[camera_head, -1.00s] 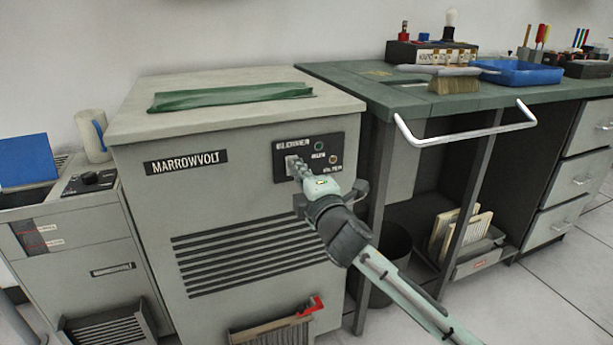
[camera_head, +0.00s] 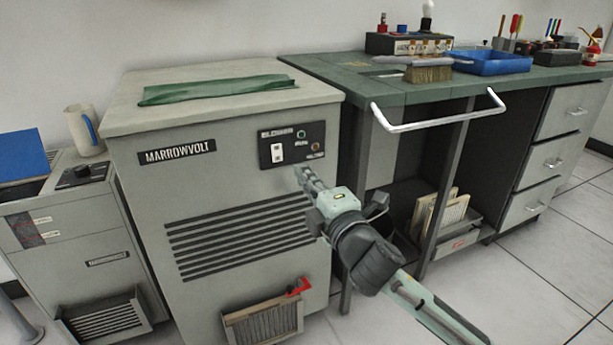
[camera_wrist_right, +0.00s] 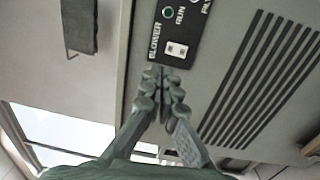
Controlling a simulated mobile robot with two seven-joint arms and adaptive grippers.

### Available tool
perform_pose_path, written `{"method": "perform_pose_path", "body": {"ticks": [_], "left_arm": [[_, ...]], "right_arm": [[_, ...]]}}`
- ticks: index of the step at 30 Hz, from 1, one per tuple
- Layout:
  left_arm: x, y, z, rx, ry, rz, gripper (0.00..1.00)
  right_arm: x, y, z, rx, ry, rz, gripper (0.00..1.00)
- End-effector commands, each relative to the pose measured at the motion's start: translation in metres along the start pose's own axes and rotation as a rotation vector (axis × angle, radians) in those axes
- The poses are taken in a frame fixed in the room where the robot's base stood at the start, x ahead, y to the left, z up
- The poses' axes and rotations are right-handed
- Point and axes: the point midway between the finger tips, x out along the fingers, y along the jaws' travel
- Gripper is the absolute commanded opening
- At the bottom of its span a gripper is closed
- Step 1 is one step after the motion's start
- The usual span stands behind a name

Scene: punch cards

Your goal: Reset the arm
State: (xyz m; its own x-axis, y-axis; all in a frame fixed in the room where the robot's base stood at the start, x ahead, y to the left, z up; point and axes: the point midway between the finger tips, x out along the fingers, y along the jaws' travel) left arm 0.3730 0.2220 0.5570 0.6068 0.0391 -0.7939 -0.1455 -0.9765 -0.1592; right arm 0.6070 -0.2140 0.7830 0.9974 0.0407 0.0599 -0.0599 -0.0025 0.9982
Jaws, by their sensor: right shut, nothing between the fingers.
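My right gripper (camera_head: 303,172) is shut and empty in front of the grey MARROWVOLT cabinet (camera_head: 225,220). Its fingertips are a little below and to the right of the white blower switch (camera_head: 277,153) on the black control panel (camera_head: 293,146). In the right wrist view the closed fingertips (camera_wrist_right: 160,68) point at the panel, just short of the blower switch (camera_wrist_right: 176,50). I cannot tell for certain from the views how wide the gap to the cabinet face is. My left gripper is not in view.
A green cloth (camera_head: 217,89) lies on the cabinet top. A green bench (camera_head: 400,92) stands at the right with a white front rail (camera_head: 440,124), a brush (camera_head: 428,72) and a blue tray (camera_head: 492,62). Open floor lies at the right.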

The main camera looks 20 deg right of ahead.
Motion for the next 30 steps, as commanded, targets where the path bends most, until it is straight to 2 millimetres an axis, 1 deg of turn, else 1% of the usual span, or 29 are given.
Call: {"method": "perform_pose_path", "body": {"ticks": [1, 5, 17, 20, 22, 23, 26, 27, 29, 30], "left_arm": [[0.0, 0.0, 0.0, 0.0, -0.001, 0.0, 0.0], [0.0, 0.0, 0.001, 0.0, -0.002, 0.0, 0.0], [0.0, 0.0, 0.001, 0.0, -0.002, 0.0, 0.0], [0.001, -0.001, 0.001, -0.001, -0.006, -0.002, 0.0], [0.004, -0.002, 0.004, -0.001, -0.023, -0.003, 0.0], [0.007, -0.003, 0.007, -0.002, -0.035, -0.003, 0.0], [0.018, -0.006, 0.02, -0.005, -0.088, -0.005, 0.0], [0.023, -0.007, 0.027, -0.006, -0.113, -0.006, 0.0], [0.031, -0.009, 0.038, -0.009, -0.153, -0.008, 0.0], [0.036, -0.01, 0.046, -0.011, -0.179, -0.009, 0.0]], "right_arm": [[-0.004, 0.001, 0.0, 0.0, 0.0, 0.0, 0.0], [-0.007, 0.002, 0.0, 0.0, -0.001, 0.0, 0.0], [-0.007, 0.002, 0.0, 0.0, 0.0, 0.001, 0.0], [-0.008, -0.003, 0.003, 0.019, -0.011, -0.016, 0.0], [-0.011, -0.018, 0.01, 0.075, -0.041, -0.064, 0.0], [-0.013, -0.029, 0.014, 0.112, -0.061, -0.097, 0.0], [-0.03, -0.081, 0.033, 0.286, -0.169, -0.246, 0.0], [-0.042, -0.106, 0.041, 0.368, -0.227, -0.317, 0.0], [-0.066, -0.145, 0.05, 0.492, -0.321, -0.424, 0.0], [-0.084, -0.17, 0.055, 0.572, -0.388, -0.493, 0.0]]}}
